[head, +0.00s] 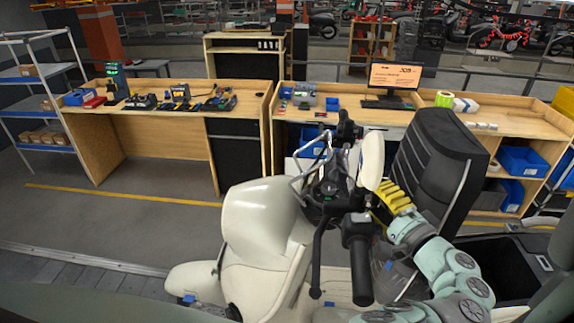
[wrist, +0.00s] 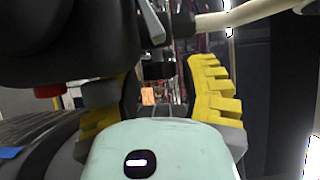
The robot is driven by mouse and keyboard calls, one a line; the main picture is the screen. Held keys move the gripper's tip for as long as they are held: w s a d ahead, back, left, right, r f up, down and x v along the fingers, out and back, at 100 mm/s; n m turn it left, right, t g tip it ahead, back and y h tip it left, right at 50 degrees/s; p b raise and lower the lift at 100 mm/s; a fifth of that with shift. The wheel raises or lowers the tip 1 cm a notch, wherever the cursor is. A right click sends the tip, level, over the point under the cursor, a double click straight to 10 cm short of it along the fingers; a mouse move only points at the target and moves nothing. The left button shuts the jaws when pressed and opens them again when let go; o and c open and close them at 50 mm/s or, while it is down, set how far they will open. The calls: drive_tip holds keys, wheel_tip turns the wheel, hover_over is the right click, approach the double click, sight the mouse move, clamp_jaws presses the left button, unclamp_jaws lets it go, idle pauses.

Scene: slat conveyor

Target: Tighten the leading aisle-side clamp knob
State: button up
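My gripper (head: 391,198) shows yellow fingers beside the scooter's handlebar, just right of the mirror and in front of the black seat-like part. The cream scooter (head: 255,225) stands upright on the conveyor. Small blue parts show low around it, one at its front left (head: 188,298) and one below the handlebar (head: 328,304). I cannot make out a clamp knob.
The black handlebar grip (head: 358,265) and cream mirror (head: 372,160) are close to my gripper. A dark handlebar part (wrist: 60,40) fills the wrist view's upper left. Wooden workbenches (head: 160,152) with tools and a monitor (head: 392,80) stand behind. Grey floor lies open at the left.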

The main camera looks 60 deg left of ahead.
clamp_jaws()
drive_tip(key=shift+f+b, duration=0.15)
drive_tip(key=shift+b, duration=0.35)
drive_tip(key=y+b, duration=0.1)
drive_tip(key=b, duration=0.3)
drive_tip(key=shift+f+n, duration=0.2)
drive_tip(key=shift+n, duration=0.1)
drive_tip(key=shift+r, duration=0.3)
